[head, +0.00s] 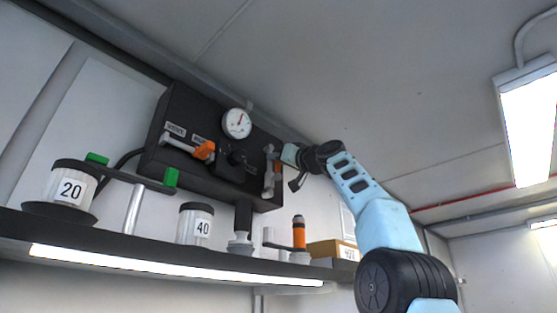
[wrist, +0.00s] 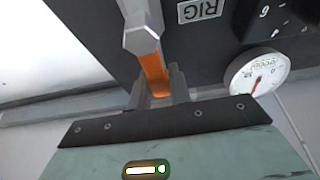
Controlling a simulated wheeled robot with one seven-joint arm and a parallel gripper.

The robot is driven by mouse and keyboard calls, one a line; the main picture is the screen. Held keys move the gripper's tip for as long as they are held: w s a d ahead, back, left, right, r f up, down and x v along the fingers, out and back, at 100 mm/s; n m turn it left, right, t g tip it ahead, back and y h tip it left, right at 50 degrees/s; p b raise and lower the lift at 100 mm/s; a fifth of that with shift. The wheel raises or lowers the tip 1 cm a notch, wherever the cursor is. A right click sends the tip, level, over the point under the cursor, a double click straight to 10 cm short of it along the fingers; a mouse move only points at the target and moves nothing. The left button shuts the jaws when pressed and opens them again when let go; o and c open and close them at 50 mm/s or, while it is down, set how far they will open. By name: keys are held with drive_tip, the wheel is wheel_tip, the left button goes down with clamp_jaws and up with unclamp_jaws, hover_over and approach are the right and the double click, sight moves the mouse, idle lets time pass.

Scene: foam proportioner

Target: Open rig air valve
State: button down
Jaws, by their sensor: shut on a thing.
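The rig air valve has an orange lever (wrist: 154,72) with a grey metal body (wrist: 142,37), next to a "RIG" label (wrist: 200,9) on the black panel. In the head view the orange lever (head: 277,167) shows at the panel's right end. My gripper (wrist: 158,97) is shut on the lever's end, with a finger on each side of it. In the head view my gripper (head: 286,154) reaches the panel from the right, and its fingertips are partly hidden.
A round gauge (head: 237,123) and another orange-handled valve (head: 204,150) are on the black panel (head: 225,187). Below is a shelf (head: 150,243) with containers labelled 20 (head: 70,190) and 40 (head: 195,226), an orange-and-black cylinder (head: 299,235) and a brown box (head: 325,249).

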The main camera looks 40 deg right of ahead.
drive_tip(key=c, duration=1.3)
unclamp_jaws()
drive_tip(key=b+v, duration=1.1)
drive_tip(key=v, duration=0.6)
drive_tip(key=shift+s, duration=0.25)
